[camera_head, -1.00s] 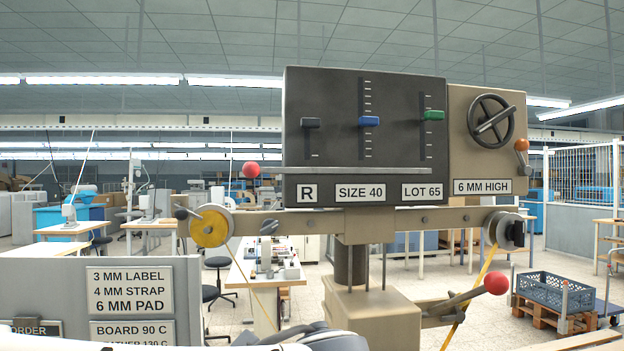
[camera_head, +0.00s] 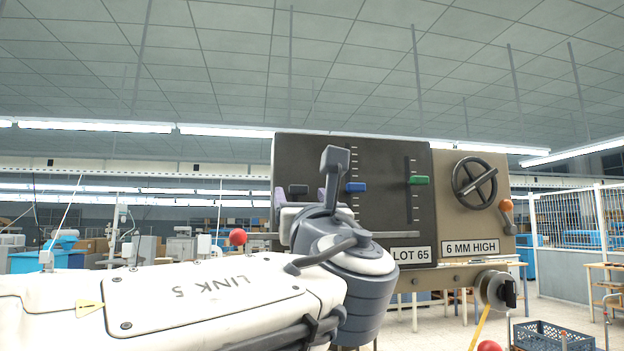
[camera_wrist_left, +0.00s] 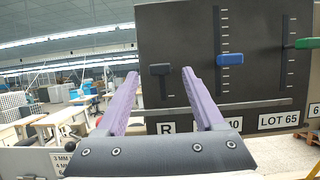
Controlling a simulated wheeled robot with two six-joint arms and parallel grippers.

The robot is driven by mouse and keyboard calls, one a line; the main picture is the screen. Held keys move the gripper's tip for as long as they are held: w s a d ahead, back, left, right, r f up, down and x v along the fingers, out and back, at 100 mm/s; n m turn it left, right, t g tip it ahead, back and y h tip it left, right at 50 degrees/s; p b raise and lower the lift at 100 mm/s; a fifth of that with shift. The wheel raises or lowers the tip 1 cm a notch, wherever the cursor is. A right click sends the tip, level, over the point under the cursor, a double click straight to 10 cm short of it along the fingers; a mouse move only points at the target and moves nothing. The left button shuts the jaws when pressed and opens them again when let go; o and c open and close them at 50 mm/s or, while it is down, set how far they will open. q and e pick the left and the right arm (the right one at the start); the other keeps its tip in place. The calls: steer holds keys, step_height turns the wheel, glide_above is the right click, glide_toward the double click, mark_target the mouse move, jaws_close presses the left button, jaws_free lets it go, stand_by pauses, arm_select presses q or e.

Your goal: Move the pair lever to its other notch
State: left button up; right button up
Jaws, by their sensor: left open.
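The black lever knob (camera_head: 298,189) above the R label, which I take as the pair lever, sits at the left of the dark panel (camera_head: 385,160). In the left wrist view the lever (camera_wrist_left: 160,69) is on a short vertical slot, above the R plate (camera_wrist_left: 166,127). My left gripper (camera_head: 301,203) is open in front of the panel's left part. In the left wrist view its purple fingers (camera_wrist_left: 160,74) stand on either side of the knob in the picture; I see no contact and cannot tell the remaining gap. My right gripper is out of view.
To the right of the lever are a blue slider (camera_head: 355,187) and a green slider (camera_head: 419,180). A red ball knob (camera_head: 238,237) ends the bar along the panel's lower edge. A black handwheel (camera_head: 475,183) and an orange-knobbed lever (camera_head: 507,205) are further right.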

mark_target(299, 189)
arm_select(q)
steer(key=p+x, duration=0.1)
steer(key=x, duration=0.3)
steer(key=shift+r+p, duration=0.1)
steer(key=shift+p, duration=0.2)
steer(key=shift+w+a, duration=0.1)
steer(key=shift+w, duration=0.3)
jaws_close()
stand_by(0.8)
